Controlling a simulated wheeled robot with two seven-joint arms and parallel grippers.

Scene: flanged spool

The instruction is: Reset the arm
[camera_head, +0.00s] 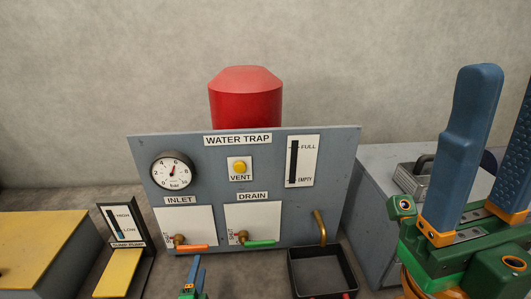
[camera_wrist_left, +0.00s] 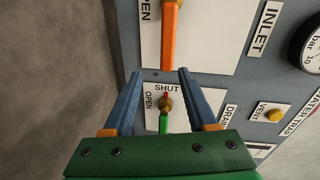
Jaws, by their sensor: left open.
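My left gripper (camera_head: 198,262) shows small at the bottom of the head view, below the inlet and drain valves. In the left wrist view its blue fingers (camera_wrist_left: 155,72) are apart and empty. The drain valve's green handle (camera_wrist_left: 163,124) shows in the gap between them; I cannot tell the distance. In the head view the green drain handle (camera_head: 260,243) and the orange inlet handle (camera_head: 193,248) both lie sideways. My right gripper (camera_head: 507,85) is large at the right edge, fingers upward and apart, partly cut off by the frame.
The grey water trap panel (camera_head: 330,195) bears a pressure gauge (camera_head: 172,171), a yellow vent button (camera_head: 239,167) and a level window. A red tank (camera_head: 245,100) stands behind it. A black tray (camera_head: 322,270) sits below a brass spout (camera_head: 320,227). A sump pump pedal (camera_head: 118,273) is at left.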

